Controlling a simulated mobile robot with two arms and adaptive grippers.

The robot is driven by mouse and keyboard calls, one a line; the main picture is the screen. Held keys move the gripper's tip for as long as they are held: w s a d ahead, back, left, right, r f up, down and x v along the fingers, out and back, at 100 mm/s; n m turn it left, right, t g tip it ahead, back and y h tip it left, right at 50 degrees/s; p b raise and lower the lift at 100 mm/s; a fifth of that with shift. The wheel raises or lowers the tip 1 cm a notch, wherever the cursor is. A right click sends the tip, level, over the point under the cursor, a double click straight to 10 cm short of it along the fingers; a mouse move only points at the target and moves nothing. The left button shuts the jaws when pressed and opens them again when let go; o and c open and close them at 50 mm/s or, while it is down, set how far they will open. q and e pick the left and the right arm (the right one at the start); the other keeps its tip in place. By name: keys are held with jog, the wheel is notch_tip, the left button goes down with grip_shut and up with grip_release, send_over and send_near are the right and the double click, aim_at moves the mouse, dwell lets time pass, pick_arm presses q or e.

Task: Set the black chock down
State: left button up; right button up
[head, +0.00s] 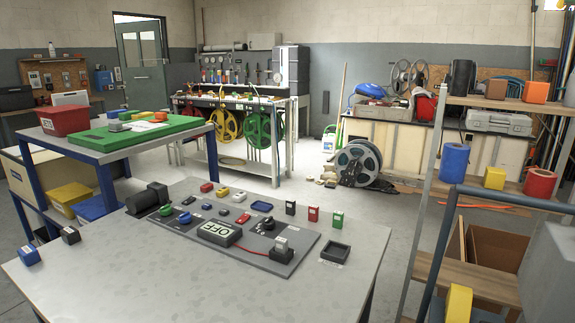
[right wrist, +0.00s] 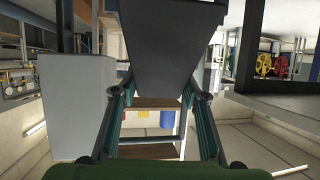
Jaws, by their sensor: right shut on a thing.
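My right gripper (right wrist: 160,92) shows in the right wrist view, its two teal fingers closed against the sides of a dark tapered block. That block, which looks like the black chock (right wrist: 170,45), fills the upper middle of the view and is held up off any surface that I can see. Its far side is hidden. Neither gripper shows in the head view, and my left gripper is in no view.
A grey worktable (head: 210,275) fills the front, with a panel of switches and small blocks. Its front part is bare. A black block (head: 70,235) and a blue block (head: 29,256) sit at its left edge. A shelf rack (head: 490,103) stands at right.

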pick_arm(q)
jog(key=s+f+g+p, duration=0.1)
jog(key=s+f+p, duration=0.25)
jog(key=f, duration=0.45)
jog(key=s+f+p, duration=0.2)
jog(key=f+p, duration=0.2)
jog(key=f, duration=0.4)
pick_arm(e)
jog(key=a+r+n+y, duration=0.7)
jog(key=a+r+y, duration=0.2)
jog(key=a+r, duration=0.35)
pick_arm(q)
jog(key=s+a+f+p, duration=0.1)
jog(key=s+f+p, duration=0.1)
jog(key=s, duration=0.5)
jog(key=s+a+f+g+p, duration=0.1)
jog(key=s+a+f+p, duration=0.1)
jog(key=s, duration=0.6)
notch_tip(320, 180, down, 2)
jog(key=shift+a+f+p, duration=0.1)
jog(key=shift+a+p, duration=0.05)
jog(key=shift+p, duration=0.6)
pick_arm(e)
jog(key=s+a+r+n+g+y, duration=0.4)
jog(key=s+a+r+n+y, duration=0.2)
jog(key=a, duration=0.7)
jog(key=s+r+n, duration=0.2)
jog(key=s+r, duration=0.1)
jog(key=shift+s+a+r+g+y, duration=0.3)
jog(key=shift+g+y, duration=0.1)
